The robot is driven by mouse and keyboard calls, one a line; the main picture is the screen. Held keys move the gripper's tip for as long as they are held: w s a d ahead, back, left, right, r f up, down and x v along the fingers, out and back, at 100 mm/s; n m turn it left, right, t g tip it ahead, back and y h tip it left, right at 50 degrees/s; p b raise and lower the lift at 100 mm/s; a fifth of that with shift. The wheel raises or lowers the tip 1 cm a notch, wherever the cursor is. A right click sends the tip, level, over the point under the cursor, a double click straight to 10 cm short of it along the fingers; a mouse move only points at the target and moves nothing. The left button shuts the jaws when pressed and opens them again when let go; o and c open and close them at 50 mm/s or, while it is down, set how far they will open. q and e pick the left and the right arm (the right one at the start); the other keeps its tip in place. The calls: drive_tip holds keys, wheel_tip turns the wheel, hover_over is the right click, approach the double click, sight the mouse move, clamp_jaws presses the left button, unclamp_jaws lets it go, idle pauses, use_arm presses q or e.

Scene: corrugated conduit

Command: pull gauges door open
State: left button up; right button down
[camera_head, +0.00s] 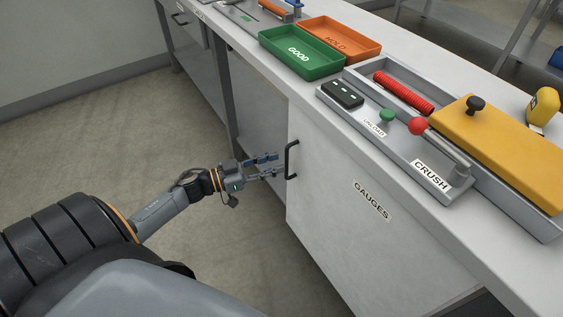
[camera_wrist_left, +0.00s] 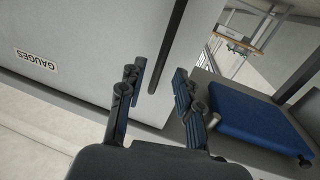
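The gauges door (camera_head: 335,210) is a pale grey panel under the bench top, with a label reading GAUGES. It looks closed. Its black bar handle (camera_head: 292,160) is upright near the door's left edge. My left gripper (camera_head: 279,163) is at the handle, fingers pointing at it. In the left wrist view the two fingers (camera_wrist_left: 160,68) are apart, with the dark handle (camera_wrist_left: 168,48) running between their tips. I cannot tell whether either finger touches it. The door also shows in the left wrist view (camera_wrist_left: 85,40). My right gripper is not in view.
On the bench are a green GOOD tray (camera_head: 302,72), an orange HOLD tray (camera_head: 362,46), and a grey fixture (camera_head: 400,150) with a CRUSH lever. A red corrugated conduit (camera_head: 403,93) lies behind. A blue pad (camera_wrist_left: 255,128) shows beside the gripper. Floor before the door is clear.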

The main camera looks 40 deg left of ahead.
use_arm(q)
drive_tip(key=shift+x, duration=1.55)
drive_tip(key=shift+c, duration=0.2)
clamp_jaws()
